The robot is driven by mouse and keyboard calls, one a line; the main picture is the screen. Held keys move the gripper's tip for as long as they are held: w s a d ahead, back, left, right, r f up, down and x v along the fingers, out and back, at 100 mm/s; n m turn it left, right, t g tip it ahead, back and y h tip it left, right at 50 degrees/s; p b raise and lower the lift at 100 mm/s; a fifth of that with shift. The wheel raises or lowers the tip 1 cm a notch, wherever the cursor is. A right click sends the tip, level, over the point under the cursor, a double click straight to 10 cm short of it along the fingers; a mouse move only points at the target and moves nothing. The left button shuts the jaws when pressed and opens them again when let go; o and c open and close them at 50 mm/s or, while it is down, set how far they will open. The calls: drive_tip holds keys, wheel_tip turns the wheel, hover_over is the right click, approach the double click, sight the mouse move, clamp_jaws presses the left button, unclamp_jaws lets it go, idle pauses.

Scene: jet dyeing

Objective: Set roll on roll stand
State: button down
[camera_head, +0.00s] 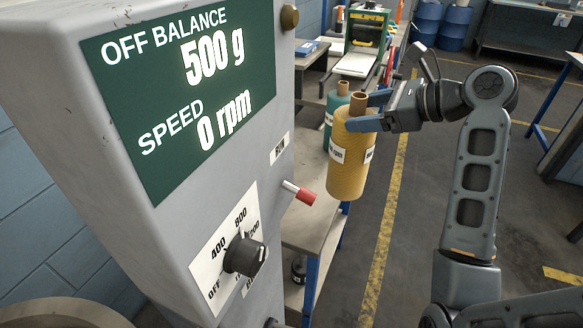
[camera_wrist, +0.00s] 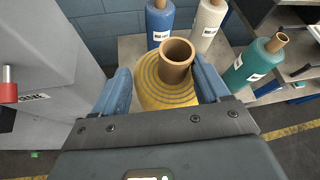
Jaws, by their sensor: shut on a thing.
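A yellow roll (camera_head: 350,170) with a brown core and white labels hangs upright in my gripper (camera_head: 360,112), beside the grey cabinet. My gripper is shut on its top end. In the wrist view the brown core (camera_wrist: 177,57) and yellow top (camera_wrist: 160,92) sit between the two blue fingers. A teal roll (camera_head: 333,104) stands behind the yellow one; it also shows in the wrist view (camera_wrist: 252,64). A blue roll (camera_wrist: 159,22) and a cream roll (camera_wrist: 208,24) stand on a table top. I cannot tell which thing is the roll stand.
The grey cabinet (camera_head: 225,180) with a green display reading 500 g and 0 rpm, a dial and a red-tipped lever (camera_head: 300,194) fills the left. A table (camera_head: 305,232) with blue legs lies beyond. Blue drums (camera_head: 455,25) stand far back. Floor at right is clear around my arm.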

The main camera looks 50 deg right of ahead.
drive_tip(key=w+a+f, duration=0.8)
drive_tip(key=f, duration=0.2)
drive_tip(key=shift+f+b, duration=0.3)
drive_tip(key=shift+f, duration=0.1)
unclamp_jaws()
